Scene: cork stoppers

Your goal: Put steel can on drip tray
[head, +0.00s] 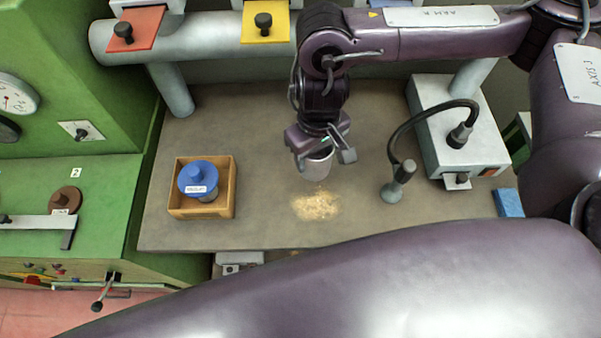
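The steel can (315,168) is a small grey cylinder at the middle of the brown bench top. My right gripper (323,158) is directly over it, with one finger at the can's left side and the other to its right. The right finger looks apart from the can, so the gripper appears open. The gripper hides part of the can's top. My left gripper is not in view. I cannot clearly pick out a drip tray.
A pale crumbly patch (316,206) lies just in front of the can. A wooden box (228,207) holding a blue-topped object (198,178) stands left. A grey box (452,130) with a bent black hose (398,125) and a blue block (508,203) are right.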

